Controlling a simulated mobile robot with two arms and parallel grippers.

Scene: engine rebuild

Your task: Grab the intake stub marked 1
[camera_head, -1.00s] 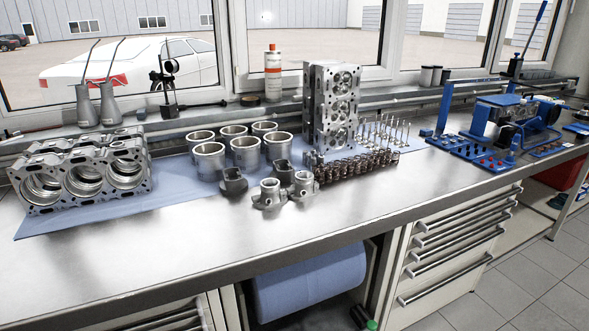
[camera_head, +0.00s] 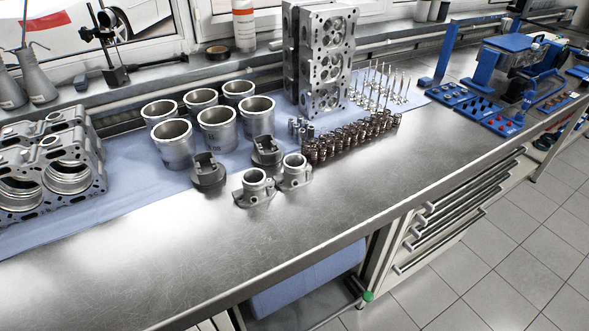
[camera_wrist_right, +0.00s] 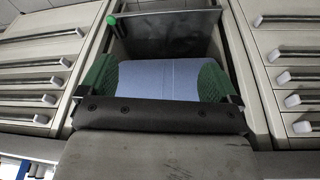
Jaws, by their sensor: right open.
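Two grey flanged stubs stand side by side on the bench near its front: the left stub (camera_head: 255,190) and the right stub (camera_head: 294,173). Each has a round open top and a flat flange at its base. No number can be read on either, so I cannot tell which is marked 1. My right gripper (camera_wrist_right: 157,82) shows in the right wrist view, open and empty, with green pads apart. It faces the cabinet front under the bench, away from the stubs. My left gripper is not in view.
Dark pistons (camera_head: 208,171) stand just behind the stubs, with cylinder liners (camera_head: 173,146) further back. Valve springs (camera_head: 345,137) and a tall cylinder head (camera_head: 325,60) are to the right. An engine block (camera_head: 60,170) is at left. The bench front (camera_head: 190,250) is clear.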

